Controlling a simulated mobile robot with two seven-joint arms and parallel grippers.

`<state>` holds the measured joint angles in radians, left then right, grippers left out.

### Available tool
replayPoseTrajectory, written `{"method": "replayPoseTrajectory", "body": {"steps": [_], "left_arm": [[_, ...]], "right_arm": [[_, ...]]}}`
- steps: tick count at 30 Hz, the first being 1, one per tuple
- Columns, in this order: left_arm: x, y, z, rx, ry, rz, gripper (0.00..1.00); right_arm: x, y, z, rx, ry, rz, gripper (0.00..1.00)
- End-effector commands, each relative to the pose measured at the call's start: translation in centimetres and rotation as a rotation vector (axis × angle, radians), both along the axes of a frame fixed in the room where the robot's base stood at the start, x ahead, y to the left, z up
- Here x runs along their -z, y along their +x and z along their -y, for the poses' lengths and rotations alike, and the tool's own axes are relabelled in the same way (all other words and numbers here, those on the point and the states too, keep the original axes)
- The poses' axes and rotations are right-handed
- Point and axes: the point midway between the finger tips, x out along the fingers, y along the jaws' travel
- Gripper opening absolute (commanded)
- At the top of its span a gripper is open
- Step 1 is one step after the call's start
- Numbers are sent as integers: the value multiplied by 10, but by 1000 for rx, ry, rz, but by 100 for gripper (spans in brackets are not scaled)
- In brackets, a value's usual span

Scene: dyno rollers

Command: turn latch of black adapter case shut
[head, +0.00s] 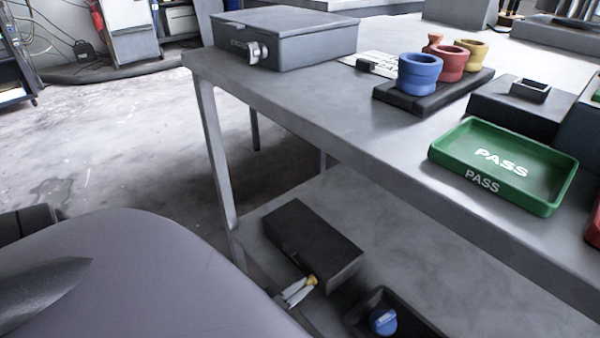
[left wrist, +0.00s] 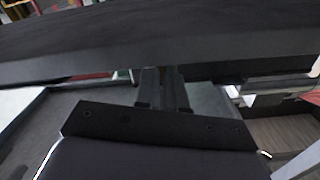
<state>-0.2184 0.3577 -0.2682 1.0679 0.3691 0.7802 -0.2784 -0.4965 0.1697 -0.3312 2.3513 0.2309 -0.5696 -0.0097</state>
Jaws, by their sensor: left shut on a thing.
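The black adapter case (head: 312,245) lies with its lid down on the lower shelf under the table. A small yellow piece, seemingly its latch (head: 312,280), shows at the case's front side. My left gripper (head: 298,291) is at that front side, its light fingers shut on the yellow latch. The latch's exact angle is too small to tell. In the left wrist view a broad dark surface, apparently the case (left wrist: 160,40), spans the picture, and my gripper's fingers (left wrist: 163,88) reach toward it. The fingertips and latch are hidden there. My right gripper is not in view.
A black bin (head: 400,318) with a blue-topped thing (head: 383,321) stands right of the case. The table (head: 330,115) overhangs the shelf. On it are a grey case (head: 290,38), coloured cups (head: 420,75) and a green PASS tray (head: 505,165). The shelf behind the black case is clear.

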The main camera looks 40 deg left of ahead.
Motion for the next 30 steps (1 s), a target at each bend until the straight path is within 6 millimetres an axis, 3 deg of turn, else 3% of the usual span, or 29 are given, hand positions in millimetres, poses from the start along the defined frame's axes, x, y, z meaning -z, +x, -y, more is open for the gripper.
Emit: {"method": "replayPoseTrajectory", "body": {"steps": [13, 30], "left_arm": [[1, -2, 0, 1, -260, -26, 0], [1, -2, 0, 0, -313, -30, 0]], "right_arm": [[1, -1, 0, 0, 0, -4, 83], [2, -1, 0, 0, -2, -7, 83]]}}
